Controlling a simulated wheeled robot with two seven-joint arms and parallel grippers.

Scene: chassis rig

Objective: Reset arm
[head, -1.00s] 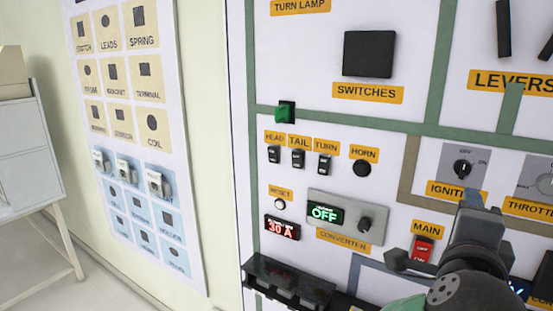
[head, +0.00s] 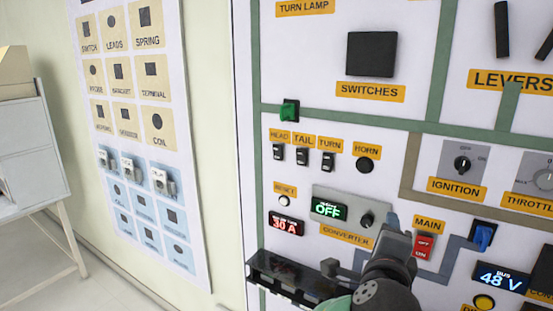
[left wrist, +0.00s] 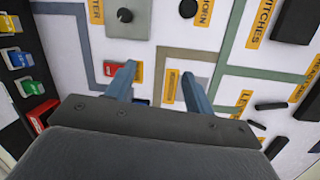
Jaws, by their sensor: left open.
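My left gripper (head: 362,245) is in the lower middle of the head view, in front of the panel between the CONVERTER label and the red MAIN switch (head: 424,245). Its jaws are apart with nothing between them. In the left wrist view both blue-grey fingers (left wrist: 158,82) are spread, with the panel behind them. The MAIN switch is partly hidden there by one finger (left wrist: 115,70). The ignition knob (head: 462,163) shows clear of the gripper. My right gripper is not in view.
The panel carries the converter display reading OFF (head: 328,209), a red 30 A display (head: 286,224), a small RESET button (head: 284,201) and a 48 V display (head: 500,278). A black tray (head: 290,272) juts out at lower left. A blue switch (head: 483,236) sits right of MAIN.

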